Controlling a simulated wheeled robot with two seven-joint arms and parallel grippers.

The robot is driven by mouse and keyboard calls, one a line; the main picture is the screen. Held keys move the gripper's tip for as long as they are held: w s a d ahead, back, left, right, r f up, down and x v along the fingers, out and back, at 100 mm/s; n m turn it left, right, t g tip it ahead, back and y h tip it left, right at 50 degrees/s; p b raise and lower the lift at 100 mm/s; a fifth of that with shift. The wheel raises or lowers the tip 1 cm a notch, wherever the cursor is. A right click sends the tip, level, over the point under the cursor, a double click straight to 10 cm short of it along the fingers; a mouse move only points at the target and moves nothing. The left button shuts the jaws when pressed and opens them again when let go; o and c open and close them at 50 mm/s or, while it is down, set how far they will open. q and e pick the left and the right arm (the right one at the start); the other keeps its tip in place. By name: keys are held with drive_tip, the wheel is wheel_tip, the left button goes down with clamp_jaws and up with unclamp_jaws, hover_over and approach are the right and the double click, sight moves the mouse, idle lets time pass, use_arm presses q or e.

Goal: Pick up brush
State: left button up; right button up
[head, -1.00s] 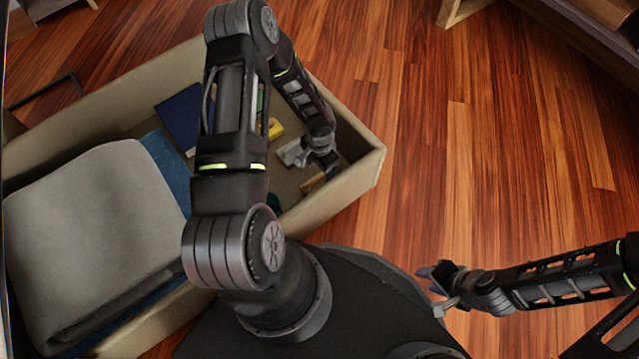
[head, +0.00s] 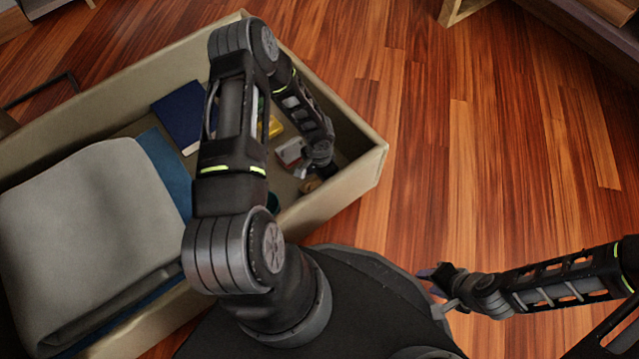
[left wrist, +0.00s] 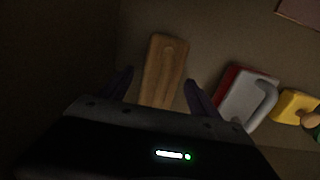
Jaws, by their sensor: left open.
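The brush (left wrist: 165,70) looks like a flat wooden piece with a rounded outline, lying on the box floor; no bristles show. In the left wrist view it extends between the two fingers of my left gripper (left wrist: 157,90), which is open and above it, one finger to each side. I see no contact. In the head view only a small part of the brush (head: 309,186) shows below my left gripper (head: 313,172). My right gripper (head: 436,287) is empty, over my base at the right, its fingers apart.
The beige box (head: 365,170) has raised walls close around my left gripper. Next to the brush lie a red and grey item (left wrist: 247,98) and a yellow item (left wrist: 293,106). A blue book (head: 182,115) and a folded grey cloth (head: 90,215) are further left. Wooden floor is clear at right.

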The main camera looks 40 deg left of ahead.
use_arm(q)
drive_tip(key=shift+f, duration=0.5)
drive_tip(key=shift+c, duration=0.4)
drive_tip(key=c, duration=1.5)
